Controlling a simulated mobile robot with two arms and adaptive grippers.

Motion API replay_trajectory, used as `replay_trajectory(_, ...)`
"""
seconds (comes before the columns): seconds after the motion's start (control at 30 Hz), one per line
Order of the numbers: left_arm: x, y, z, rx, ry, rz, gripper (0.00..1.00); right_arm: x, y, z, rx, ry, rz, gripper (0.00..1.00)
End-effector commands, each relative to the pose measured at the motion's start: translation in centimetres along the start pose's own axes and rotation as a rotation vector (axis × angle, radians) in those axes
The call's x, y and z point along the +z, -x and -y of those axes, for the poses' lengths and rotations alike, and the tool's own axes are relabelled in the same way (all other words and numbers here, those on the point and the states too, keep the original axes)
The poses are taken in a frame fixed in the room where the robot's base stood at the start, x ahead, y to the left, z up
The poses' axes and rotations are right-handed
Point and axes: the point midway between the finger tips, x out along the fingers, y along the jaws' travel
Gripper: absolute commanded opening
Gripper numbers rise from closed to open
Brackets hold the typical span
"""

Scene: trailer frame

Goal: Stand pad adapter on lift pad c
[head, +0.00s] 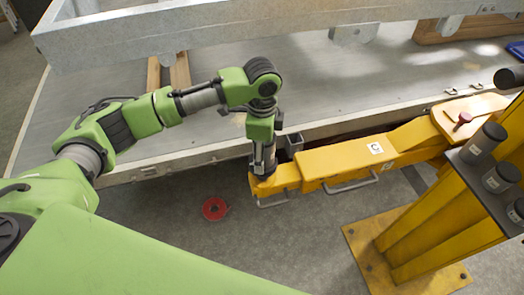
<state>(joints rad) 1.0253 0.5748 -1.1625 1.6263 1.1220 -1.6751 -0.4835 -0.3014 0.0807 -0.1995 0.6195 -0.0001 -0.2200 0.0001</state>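The yellow lift arm (345,160) carries a white label with a "C". Its free end points left, under the edge of the trailer frame. My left gripper (262,168) points down at that free end, right over where the lift pad would sit. The gripper and wrist hide the pad, and I cannot tell whether the fingers hold a pad adapter or are open. Several dark cylinders with pale labels, which look like pad adapters (500,178), stand on a dark shelf at the yellow post on the right. My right gripper is not in view.
The grey trailer frame (200,25) and its deck (330,85) span the back. A yellow lift post (425,240) with a floor plate stands at right. A red ring-shaped object (215,208) lies on the floor. A red knob (463,119) tops the arm's pivot end.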

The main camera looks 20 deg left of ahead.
Motion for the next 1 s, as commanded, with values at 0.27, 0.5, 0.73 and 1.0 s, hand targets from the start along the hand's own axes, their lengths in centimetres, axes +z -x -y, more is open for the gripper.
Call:
replay_trajectory(0.27,0.0,0.5,0.1,-0.002,0.000,-0.001,0.59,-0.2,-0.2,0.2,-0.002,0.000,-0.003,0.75)
replay_trajectory(0.5,-0.1,4.5,0.2,-0.005,0.000,-0.003,0.59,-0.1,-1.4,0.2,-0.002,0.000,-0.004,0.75)
replay_trajectory(0.73,-0.1,9.3,0.1,-0.005,0.000,-0.003,0.59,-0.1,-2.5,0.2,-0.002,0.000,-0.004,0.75)
replay_trajectory(1.0,0.0,12.0,0.0,0.000,0.000,0.000,0.59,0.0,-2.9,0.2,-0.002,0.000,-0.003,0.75)
